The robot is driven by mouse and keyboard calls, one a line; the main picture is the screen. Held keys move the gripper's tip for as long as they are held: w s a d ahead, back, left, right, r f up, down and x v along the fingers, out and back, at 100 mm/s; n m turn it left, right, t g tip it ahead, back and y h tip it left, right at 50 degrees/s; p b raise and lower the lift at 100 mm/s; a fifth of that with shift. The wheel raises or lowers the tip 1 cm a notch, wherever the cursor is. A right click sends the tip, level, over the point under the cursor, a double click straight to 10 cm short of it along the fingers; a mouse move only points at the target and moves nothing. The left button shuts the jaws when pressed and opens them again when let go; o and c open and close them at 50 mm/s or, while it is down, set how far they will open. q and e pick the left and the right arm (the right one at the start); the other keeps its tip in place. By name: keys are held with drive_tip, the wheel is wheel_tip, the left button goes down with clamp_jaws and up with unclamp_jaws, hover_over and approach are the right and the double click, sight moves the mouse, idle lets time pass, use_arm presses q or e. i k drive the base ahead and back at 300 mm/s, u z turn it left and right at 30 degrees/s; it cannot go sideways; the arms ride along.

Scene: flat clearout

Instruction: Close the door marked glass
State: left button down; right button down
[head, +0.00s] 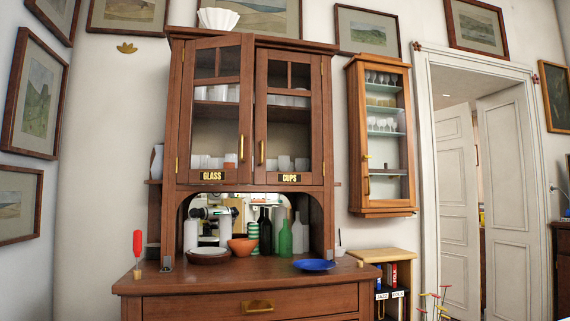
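The door marked glass (214,140) is the left glazed door of the brown wooden cabinet in the head view. It has a GLASS label (212,176) at its bottom and a brass handle (241,148) near its right edge. It looks slightly ajar: its hinges are on the left and its right edge stands out toward me, higher at the top than the neighbouring door. The door marked cups (289,120) beside it looks shut. White cups and glasses show behind the panes. Neither of my grippers is in view.
The cabinet counter (245,275) holds a blue plate (314,265), an orange bowl (243,246), green bottles (286,240) and a red-handled item (137,243). A glazed wall cabinet (384,135) hangs to the right, near an open white doorway (460,200).

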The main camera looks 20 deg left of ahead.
sight(243, 173)
drive_tip(key=u, duration=0.75)
drive_tip(key=i, duration=0.7)
drive_tip(key=u, duration=0.65)
